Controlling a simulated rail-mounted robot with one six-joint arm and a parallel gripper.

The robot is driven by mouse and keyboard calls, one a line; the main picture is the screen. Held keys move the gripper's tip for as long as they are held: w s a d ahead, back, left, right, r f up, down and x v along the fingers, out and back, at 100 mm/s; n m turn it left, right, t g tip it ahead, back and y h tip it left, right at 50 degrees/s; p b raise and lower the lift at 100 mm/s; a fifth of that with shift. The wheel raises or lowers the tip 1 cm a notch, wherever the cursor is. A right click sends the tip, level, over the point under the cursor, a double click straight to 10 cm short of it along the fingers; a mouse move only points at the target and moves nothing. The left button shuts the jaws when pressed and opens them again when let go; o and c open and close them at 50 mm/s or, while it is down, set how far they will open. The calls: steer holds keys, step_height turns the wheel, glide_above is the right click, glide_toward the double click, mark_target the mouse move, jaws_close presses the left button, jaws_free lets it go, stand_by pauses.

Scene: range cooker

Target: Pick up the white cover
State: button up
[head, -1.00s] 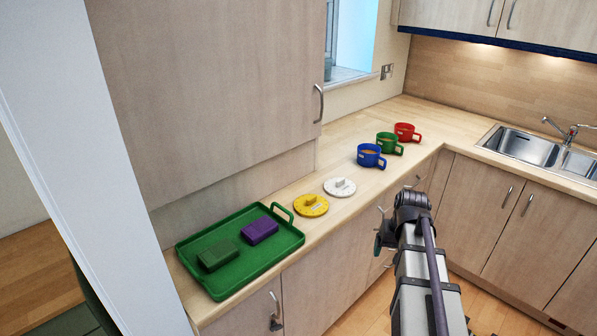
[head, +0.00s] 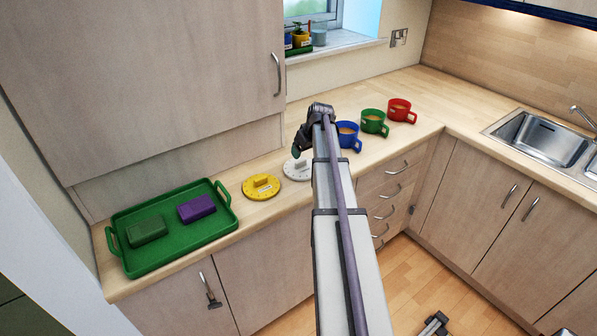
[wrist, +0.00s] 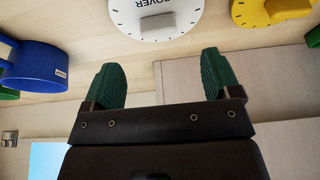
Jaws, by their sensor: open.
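The white cover (head: 297,168) is a round disc with a raised handle, lying on the counter between the yellow cover and the blue mug. In the head view my arm hides part of it. In the wrist view the white cover (wrist: 155,18) is cut off by the top edge, with its grey handle and part of the word "COVER" showing. My gripper (wrist: 162,75) has green fingers spread apart with nothing between them. The fingertips point toward the white cover and look apart from it. In the head view my gripper (head: 300,142) is over the counter beside the white cover.
The yellow cover (head: 261,186) lies left of the white one. The blue mug (head: 348,136) stands to its right, then the green mug (head: 373,122) and red mug (head: 400,110). A green tray (head: 160,259) holds a green block (head: 147,230) and a purple block (head: 197,208).

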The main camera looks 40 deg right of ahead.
mark_target(301, 161)
steer(key=b+x, duration=0.1)
steer(key=x, duration=0.2)
steer(key=shift+s, duration=0.1)
steer(key=shift+a+f, duration=0.1)
steer(key=shift+f, duration=0.05)
steer(key=b+x, duration=0.5)
steer(key=shift+w+d, duration=0.25)
steer(key=shift+d, duration=0.05)
steer(key=c, duration=1)
